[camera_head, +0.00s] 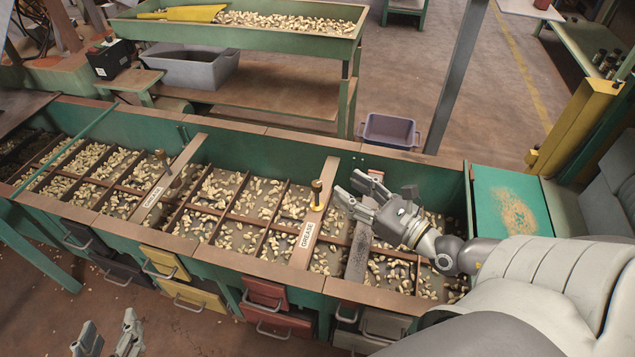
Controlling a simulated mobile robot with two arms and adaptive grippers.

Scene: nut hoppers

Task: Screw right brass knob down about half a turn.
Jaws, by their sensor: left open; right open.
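The right brass knob (316,187) stands upright on a short post on the right divider bar labelled GREASE (306,235), which crosses the hopper. A second, darker knob (161,155) stands on the left GREASE bar (152,198). My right gripper (347,187) is open over the hopper, just right of the right knob, with its fingers pointing left toward it. A small gap shows between fingers and knob, and nothing is held. My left gripper (109,338) is open and empty at the bottom left, low in front of the hopper, with only its fingers in view.
The long green hopper (245,155) holds many nuts in compartments. Yellow, red and grey drawers (268,292) with handles line its front. A dark metal bar (358,250) crosses beside my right gripper. A grey-purple bin (390,131) stands behind. A green tray (515,210) adjoins at right.

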